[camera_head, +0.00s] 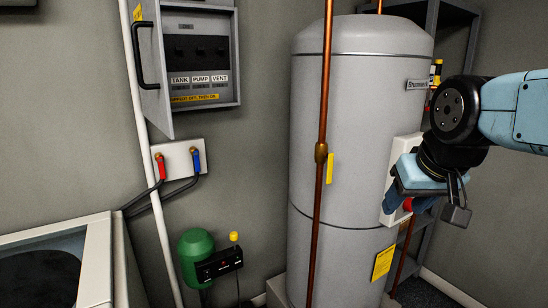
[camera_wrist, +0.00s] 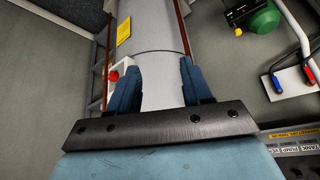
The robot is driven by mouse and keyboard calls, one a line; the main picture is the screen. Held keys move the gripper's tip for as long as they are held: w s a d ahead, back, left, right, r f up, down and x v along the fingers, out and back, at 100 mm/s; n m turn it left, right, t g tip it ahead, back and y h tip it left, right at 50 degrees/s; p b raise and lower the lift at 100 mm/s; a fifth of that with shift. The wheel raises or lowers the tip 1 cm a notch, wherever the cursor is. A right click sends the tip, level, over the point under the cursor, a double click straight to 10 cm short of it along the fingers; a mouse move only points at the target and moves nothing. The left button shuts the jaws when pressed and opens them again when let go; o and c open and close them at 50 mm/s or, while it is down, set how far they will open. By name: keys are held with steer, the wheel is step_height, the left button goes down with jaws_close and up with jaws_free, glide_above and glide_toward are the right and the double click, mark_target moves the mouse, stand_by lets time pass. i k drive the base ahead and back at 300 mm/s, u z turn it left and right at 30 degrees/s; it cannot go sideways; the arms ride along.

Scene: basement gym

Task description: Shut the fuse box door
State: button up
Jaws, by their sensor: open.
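The grey fuse box (camera_head: 225,92) is on the wall at the upper left of the head view. Its door (camera_head: 157,95) stands open, swung out from the box's left side, and has a black bar handle (camera_head: 139,45). Inside are dark switches over labels TANK, PUMP and VENT. The labelled panel (camera_wrist: 290,146) also shows at the lower right of the wrist view, cut off by the frame. My gripper (camera_head: 408,203) is at the right, in front of the tank's right side and well away from the door. In the wrist view its fingers (camera_wrist: 158,82) are apart with nothing held between them.
A large grey tank (camera_head: 355,130) with a copper pipe (camera_head: 322,150) stands between my gripper and the fuse box. A white pipe (camera_head: 148,150) runs beside the door. Below are a valve plate (camera_head: 181,154), a green pump (camera_head: 196,250) and a white-rimmed basin (camera_head: 97,265).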

mark_target(146, 32)
steer(key=z, duration=1.7)
steer(key=i, duration=0.05)
steer(key=u, duration=3)
